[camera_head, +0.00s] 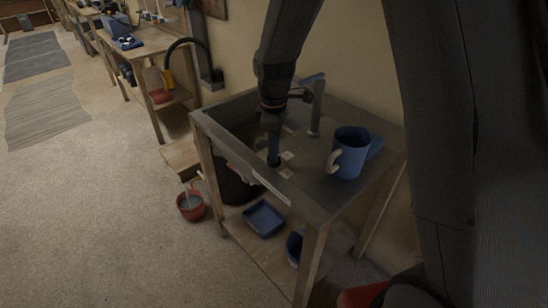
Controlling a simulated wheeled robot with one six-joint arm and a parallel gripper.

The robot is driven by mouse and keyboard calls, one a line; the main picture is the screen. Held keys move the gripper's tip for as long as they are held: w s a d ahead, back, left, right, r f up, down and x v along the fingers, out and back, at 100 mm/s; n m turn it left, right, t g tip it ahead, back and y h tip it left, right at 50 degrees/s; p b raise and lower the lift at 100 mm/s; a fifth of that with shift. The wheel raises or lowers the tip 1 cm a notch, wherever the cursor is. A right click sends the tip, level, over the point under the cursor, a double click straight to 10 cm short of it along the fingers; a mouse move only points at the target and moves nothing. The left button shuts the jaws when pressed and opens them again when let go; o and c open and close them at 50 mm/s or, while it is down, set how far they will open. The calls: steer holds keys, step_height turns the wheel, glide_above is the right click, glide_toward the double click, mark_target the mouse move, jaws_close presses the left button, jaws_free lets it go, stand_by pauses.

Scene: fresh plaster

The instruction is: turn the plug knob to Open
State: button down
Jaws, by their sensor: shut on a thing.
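My gripper (274,160) points straight down at the top of the grey sink bench (318,205). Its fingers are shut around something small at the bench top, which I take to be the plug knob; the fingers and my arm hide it. Two small pale labels lie on the top beside the fingertips, one behind to the right (287,155) and one in front to the right (286,174). Their lettering is too small to read, and I cannot tell which way the knob points.
A blue mug (350,155) with a pale handle stands right of my gripper. A grey tap (316,108) rises behind. Below are a blue tray (264,218) on the lower shelf and a red bucket (190,205) on the floor. Open floor lies to the left.

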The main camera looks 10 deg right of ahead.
steer(key=n+p, duration=0.1)
steer(key=n, duration=0.3)
steer(key=shift+n, duration=0.4)
steer(key=n, duration=0.3)
steer(key=shift+p, duration=0.3)
steer(key=shift+n, duration=1.3)
steer(key=c, duration=1.8)
jaws_free()
steer(key=shift+o, duration=0.2)
steer(key=shift+r+p, duration=0.1)
steer(key=shift+p, duration=0.2)
step_height(320, 180, up, 12)
steer(key=p, duration=0.8)
